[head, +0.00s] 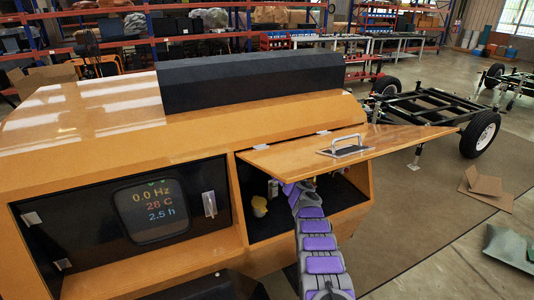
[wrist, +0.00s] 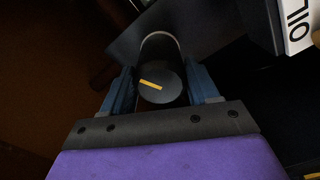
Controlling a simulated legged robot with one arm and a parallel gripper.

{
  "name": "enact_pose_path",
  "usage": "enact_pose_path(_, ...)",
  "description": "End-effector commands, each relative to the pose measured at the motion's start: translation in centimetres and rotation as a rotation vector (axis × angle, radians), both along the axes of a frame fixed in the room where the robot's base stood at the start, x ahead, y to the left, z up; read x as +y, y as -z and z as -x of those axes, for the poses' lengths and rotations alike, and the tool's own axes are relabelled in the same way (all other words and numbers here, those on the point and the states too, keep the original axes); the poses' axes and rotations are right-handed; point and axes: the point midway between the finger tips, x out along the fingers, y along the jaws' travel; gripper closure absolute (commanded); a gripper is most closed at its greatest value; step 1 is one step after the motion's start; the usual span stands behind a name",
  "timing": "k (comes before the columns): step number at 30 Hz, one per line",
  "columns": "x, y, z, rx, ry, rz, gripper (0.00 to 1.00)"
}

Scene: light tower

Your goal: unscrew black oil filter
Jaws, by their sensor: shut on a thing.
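The black oil filter (wrist: 160,75) is a dark cylinder with a yellow mark on its round end face, in the middle of the wrist view. My gripper (wrist: 160,88) is shut on it, with one blue finger on each side. The yellow mark lies slightly tilted. In the head view, my purple and grey arm reaches into the right compartment (head: 262,228) of the orange light tower (head: 110,125), under its raised door (head: 400,140). The gripper and the filter are hidden there.
A white label reading "OIL" (wrist: 298,25) is at the upper right of the wrist view. A small yellow part (head: 259,206) sits inside the compartment. The left panel's display (head: 158,205) reads 0.0 Hz, 28 C, 2.5 h. The open door overhangs my arm.

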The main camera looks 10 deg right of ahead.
Motion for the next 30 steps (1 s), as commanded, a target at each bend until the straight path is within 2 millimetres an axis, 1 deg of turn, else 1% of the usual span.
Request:
enact_pose_path(1, -0.04, -0.34, -0.02, -0.007, 0.001, 0.008, 0.77)
enact_pose_path(8, -0.04, -0.32, -0.02, -0.007, 0.001, 0.009, 0.77)
enact_pose_path(10, 0.04, -0.43, -0.03, -0.016, 0.000, 0.034, 0.77)
enact_pose_path(13, 0.04, -0.72, -0.02, -0.051, 0.000, 0.138, 0.77)
enact_pose_path(16, 0.04, -0.44, 0.01, -0.096, 0.000, 0.286, 0.77)
enact_pose_path(19, -0.05, -0.47, 0.01, -0.135, 0.001, 0.398, 0.77)
enact_pose_path(21, -0.08, -0.50, 0.01, -0.146, 0.001, 0.432, 0.77)
enact_pose_path(28, -0.11, -0.50, 0.01, -0.147, 0.002, 0.436, 0.77)
enact_pose_path(30, -0.08, -0.51, 0.00, -0.156, 0.003, 0.460, 0.77)
